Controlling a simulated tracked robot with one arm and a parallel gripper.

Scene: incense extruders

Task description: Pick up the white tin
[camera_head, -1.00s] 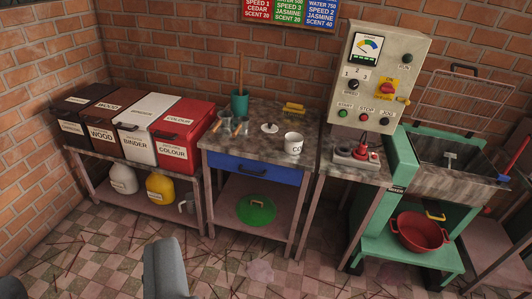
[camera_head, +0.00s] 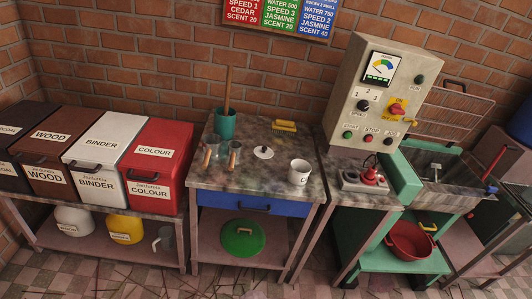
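The white tin (camera_head: 299,172) stands upright and open-topped on the stone top of the middle table (camera_head: 262,178), near its right front edge. Part of its dark lettering shows on the side facing me. A small white lid with a dark knob (camera_head: 264,153) lies on the same top, behind and to the left of the tin. My gripper does not show in this view, and nothing touches the tin.
Scoops with wooden handles (camera_head: 233,154), a green pot (camera_head: 225,124) and a yellow brush (camera_head: 284,126) share the table. A control box (camera_head: 375,92) and a socket block with a red plug (camera_head: 364,180) are to the right. Labelled bins (camera_head: 157,162) stand left.

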